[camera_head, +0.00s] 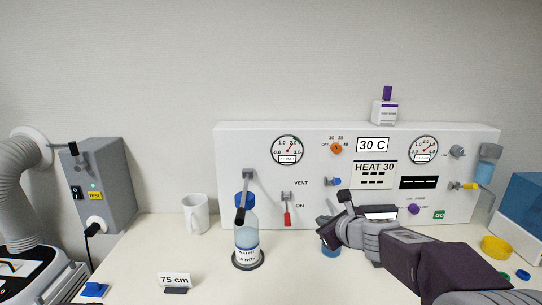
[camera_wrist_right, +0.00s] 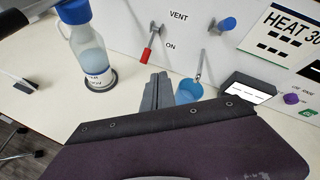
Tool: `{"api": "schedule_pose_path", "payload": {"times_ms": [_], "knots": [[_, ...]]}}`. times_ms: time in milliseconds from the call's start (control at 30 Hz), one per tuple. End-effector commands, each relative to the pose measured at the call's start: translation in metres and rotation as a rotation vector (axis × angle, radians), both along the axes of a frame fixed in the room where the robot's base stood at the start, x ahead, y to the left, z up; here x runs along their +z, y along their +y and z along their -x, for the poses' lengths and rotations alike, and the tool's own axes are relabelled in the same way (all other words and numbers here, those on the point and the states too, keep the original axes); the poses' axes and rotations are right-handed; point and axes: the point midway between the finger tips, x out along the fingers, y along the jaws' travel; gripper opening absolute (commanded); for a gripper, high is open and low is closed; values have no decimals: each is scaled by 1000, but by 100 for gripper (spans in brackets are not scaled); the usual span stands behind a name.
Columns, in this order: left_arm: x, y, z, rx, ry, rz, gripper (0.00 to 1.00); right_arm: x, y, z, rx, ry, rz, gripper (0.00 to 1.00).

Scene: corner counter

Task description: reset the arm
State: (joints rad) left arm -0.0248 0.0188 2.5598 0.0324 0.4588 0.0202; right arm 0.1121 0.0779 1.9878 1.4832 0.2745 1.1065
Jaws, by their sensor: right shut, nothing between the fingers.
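My right arm comes in from the lower right in the head view. My right gripper (camera_head: 330,228) is shut and empty in front of the white panel, close to a small blue cup (camera_head: 331,251). In the right wrist view the closed fingers (camera_wrist_right: 157,90) stand just left of the blue cup (camera_wrist_right: 188,92), with nothing between them. I cannot tell whether they touch it. My left gripper is not in view.
The panel (camera_head: 330,135) carries gauges, knobs and a red-handled ON lever (camera_head: 287,217). A labelled water bottle (camera_head: 247,238) stands at its left. A white mug (camera_head: 196,214) and a 75 cm sign (camera_head: 174,280) are further left. A yellow ring (camera_head: 496,247) lies right.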

Motion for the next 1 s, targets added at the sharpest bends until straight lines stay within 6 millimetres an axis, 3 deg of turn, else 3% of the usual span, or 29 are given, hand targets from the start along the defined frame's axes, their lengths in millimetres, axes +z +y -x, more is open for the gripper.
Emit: {"api": "schedule_pose_path", "payload": {"times_ms": [33,100,200,300,433,500,600,1000], "knots": [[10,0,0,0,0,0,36,-24,20,23,134,64,141,0],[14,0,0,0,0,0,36,-68,39,63,382,144,391,0],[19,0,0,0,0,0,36,-127,50,133,819,228,758,0],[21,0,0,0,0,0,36,-173,39,204,1308,259,1077,0],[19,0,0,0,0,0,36,-206,10,265,1858,213,1345,0],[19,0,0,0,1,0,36,-209,0,275,2049,156,1431,0],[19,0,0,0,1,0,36,-209,-1,275,2127,106,1470,0],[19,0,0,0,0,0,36,-208,-1,274,2131,98,1475,0]]}}
